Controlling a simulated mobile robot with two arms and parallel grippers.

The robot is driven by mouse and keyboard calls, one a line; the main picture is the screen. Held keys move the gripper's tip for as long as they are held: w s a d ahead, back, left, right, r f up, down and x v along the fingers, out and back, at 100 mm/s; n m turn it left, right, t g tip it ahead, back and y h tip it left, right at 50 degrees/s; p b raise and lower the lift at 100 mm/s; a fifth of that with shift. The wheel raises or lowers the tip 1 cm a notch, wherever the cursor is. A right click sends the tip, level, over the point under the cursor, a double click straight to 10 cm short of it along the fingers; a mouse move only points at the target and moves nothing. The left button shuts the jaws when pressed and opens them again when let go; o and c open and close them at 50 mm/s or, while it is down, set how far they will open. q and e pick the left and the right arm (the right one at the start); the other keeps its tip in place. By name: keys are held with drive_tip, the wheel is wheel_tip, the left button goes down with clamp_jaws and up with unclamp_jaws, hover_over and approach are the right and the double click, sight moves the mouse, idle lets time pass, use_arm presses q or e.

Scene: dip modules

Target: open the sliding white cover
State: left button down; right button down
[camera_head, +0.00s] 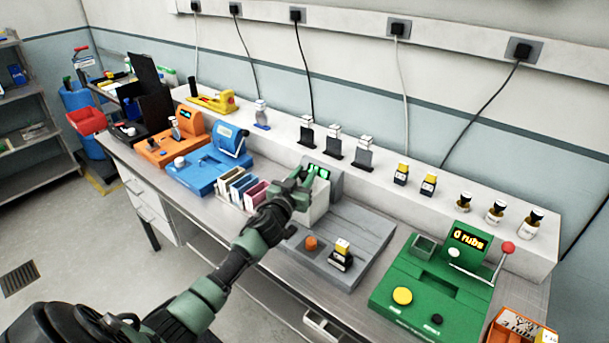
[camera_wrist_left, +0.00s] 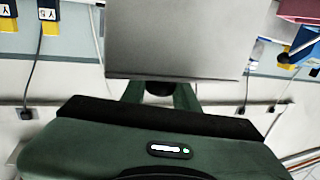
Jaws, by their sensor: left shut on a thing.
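The grey machine (camera_head: 347,247) stands in the middle of the bench, with a small display at its back. A pale, white-looking cover (camera_head: 316,208) sits at the machine's back left, partly hidden by my left gripper. My left gripper (camera_head: 300,183) is at the cover's top and shut on it. In the left wrist view the cover's flat, plain face (camera_wrist_left: 172,38) fills the top middle. The fingers of my left gripper (camera_wrist_left: 160,92) close around a dark, knob-like part at the cover's edge. My right gripper is in neither view.
A green machine with a lever (camera_head: 435,275) stands to the right, a blue machine (camera_head: 205,168) and coloured boxes (camera_head: 243,188) to the left. A white ledge runs behind.

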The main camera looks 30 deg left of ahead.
use_arm(q)
drive_tip(key=shift+d, duration=0.15)
drive_tip(key=d+b, duration=0.1)
drive_tip(key=d, duration=1)
drive_tip(key=shift+s+d, duration=0.3)
drive_tip(key=shift+s, duration=0.15)
drive_tip(key=c, duration=1.1)
unclamp_jaws()
drive_tip(key=shift+o, duration=0.2)
drive_tip(key=shift+s, duration=0.1)
drive_tip(key=s+d+b, duration=0.1)
drive_tip(key=s, duration=0.6)
drive_tip(key=shift+s+d+b, duration=0.2)
drive_tip(key=shift+s+b, duration=0.1)
drive_tip(key=shift+b, duration=0.1)
